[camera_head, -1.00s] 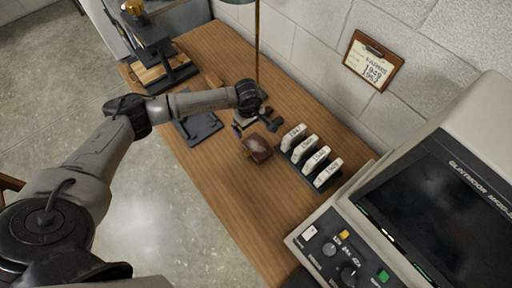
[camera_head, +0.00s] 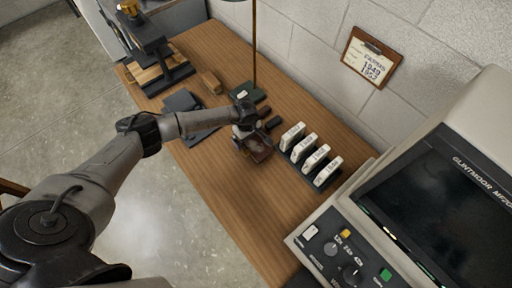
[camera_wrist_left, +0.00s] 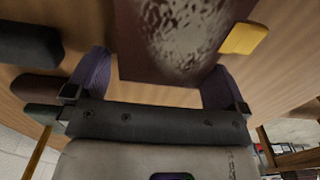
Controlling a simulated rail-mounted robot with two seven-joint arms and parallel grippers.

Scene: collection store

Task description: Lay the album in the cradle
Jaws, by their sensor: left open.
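The album (camera_head: 261,150) is a small reddish-brown block with a mottled, shiny patch, lying on the wooden bench beside the white-labelled boxes. In the left wrist view the album (camera_wrist_left: 175,35) shows a yellow tab (camera_wrist_left: 245,37) at its side. My left gripper (camera_head: 246,134) is at the album's edge. In the wrist view its open fingers (camera_wrist_left: 155,72) stand on either side of the album; I cannot tell whether they touch it. A dark grey stand with angled panels (camera_head: 187,108), seemingly the cradle, is left of the gripper, partly hidden by my arm. My right gripper is not in view.
A rack of several white boxes (camera_head: 305,152) stands right of the album. A reader machine (camera_head: 430,200) stands right. The bench front is clear.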

